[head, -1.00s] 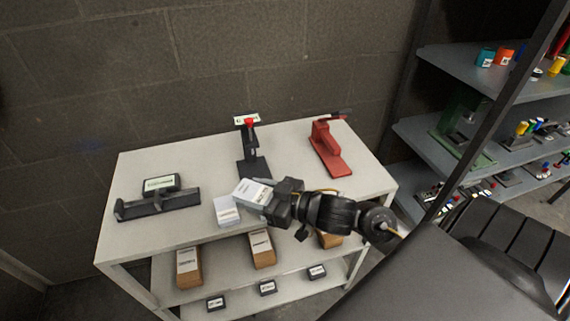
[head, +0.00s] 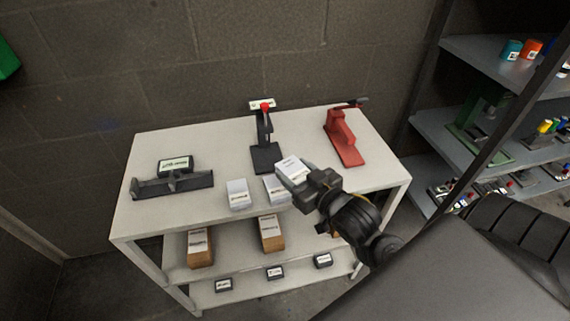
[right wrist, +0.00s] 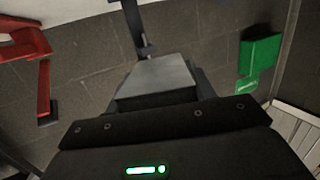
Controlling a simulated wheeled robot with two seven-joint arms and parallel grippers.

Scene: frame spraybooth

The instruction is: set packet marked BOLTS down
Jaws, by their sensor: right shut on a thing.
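My right gripper (head: 306,180) is shut on a white packet (head: 291,169) with printing too small to read. It holds the packet above the front part of the white table (head: 222,228). In the right wrist view the held packet (right wrist: 158,80) shows as a grey block at the jaws. Two more white packets stand on the table: a left one (head: 237,193) and a right one (head: 276,190) just below the held packet in the picture. I cannot tell whether the held packet touches the right one. My left gripper is not in view.
A black stand with a red top (head: 265,150) and a red press (head: 345,140) stand behind. A dark holder with a labelled box (head: 173,180) is at the left. Brown boxes (head: 200,246) sit on the shelf below. The table's right front is clear.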

